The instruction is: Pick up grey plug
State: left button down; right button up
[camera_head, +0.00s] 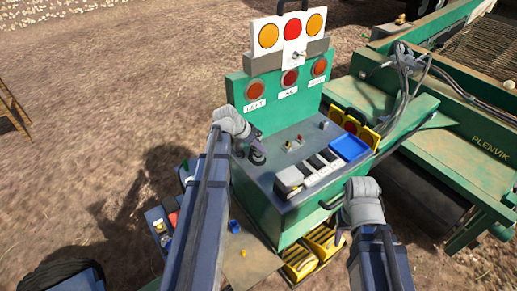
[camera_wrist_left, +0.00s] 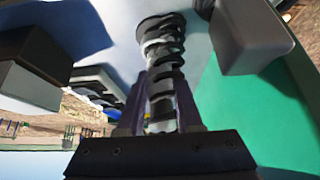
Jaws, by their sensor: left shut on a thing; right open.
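My left gripper (camera_head: 256,153) is over the left part of the green console's top. In the left wrist view its fingers (camera_wrist_left: 160,108) are shut on a ribbed grey-and-black piece (camera_wrist_left: 163,45), which I take to be the grey plug. The piece stands out beyond the fingertips; whether its far end touches the panel I cannot tell. In the head view the piece is too small and covered to make out. My right gripper (camera_head: 340,238) is open and empty, in front of the console's right front corner.
Yellow pedals (camera_head: 300,262) lie below. A green machine (camera_head: 470,140) stands at right. Bare ground is open at left.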

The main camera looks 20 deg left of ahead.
aim_at(259, 135)
pick_arm(q)
jog(key=shift+r, duration=0.1)
jog(key=shift+r+p, duration=0.45)
jog(key=shift+p, duration=0.05)
notch_tip(259, 135, up, 3)
jog(key=p, duration=0.3)
jog(key=s+a, duration=0.4)
jog(key=s, duration=0.3)
jog(key=s+a, duration=0.5)
jog(key=s, duration=0.3)
jog(key=shift+s+f, duration=0.25)
jog(key=shift+f, duration=0.05)
pick_arm(e)
notch_tip(259, 135, up, 4)
jog(key=shift+f, duration=0.25)
pick_arm(q)
jog(key=shift+b, duration=0.35)
pick_arm(e)
jog(key=shift+f, duration=0.1)
